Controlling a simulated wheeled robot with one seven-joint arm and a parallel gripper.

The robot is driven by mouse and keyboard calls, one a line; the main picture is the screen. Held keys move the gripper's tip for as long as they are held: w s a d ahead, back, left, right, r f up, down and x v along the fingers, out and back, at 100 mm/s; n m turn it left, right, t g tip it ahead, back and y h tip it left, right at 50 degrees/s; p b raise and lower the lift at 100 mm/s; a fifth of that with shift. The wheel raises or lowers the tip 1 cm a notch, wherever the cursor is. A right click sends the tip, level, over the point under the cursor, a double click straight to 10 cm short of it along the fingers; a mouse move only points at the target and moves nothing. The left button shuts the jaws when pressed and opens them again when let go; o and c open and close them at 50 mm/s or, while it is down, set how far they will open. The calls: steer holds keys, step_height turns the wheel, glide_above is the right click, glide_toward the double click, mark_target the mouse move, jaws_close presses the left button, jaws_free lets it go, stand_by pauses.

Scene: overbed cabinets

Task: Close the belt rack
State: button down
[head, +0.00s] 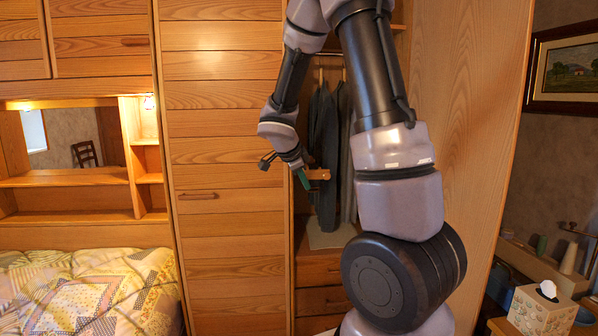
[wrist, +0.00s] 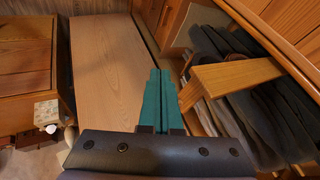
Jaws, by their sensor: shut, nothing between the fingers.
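The belt rack seems to be the light wooden bar (head: 318,174) sticking out of the open wardrobe section in front of hanging dark clothes. In the wrist view the bar (wrist: 235,76) runs from beside my fingers toward the right. My gripper (head: 304,180) has green fingers, shut and empty, by the bar's left end in the head view. In the wrist view the shut fingers (wrist: 160,75) lie just left of the bar's near end; I cannot tell whether they touch it. The bar's mounting is not clear, and my arm hides part of the wardrobe.
Dark garments (head: 328,140) hang behind the bar, with drawers (head: 318,268) below. A closed door (head: 225,130) stands left and a tall wooden panel (head: 460,120) right. A bed (head: 90,290) is at the lower left, a tissue box (head: 542,310) at the lower right.

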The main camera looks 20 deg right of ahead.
steer(key=shift+w+d+f, duration=0.1)
steer(key=shift+w+d, duration=0.15)
steer(key=shift+w, duration=0.45)
steer(key=shift+w+d+f, duration=0.1)
steer(key=shift+w+d, duration=0.1)
steer(key=shift+w, duration=0.45)
steer(key=shift+w+d+f, duration=0.1)
steer(key=shift+w+d, duration=0.15)
steer(key=shift+w, duration=0.45)
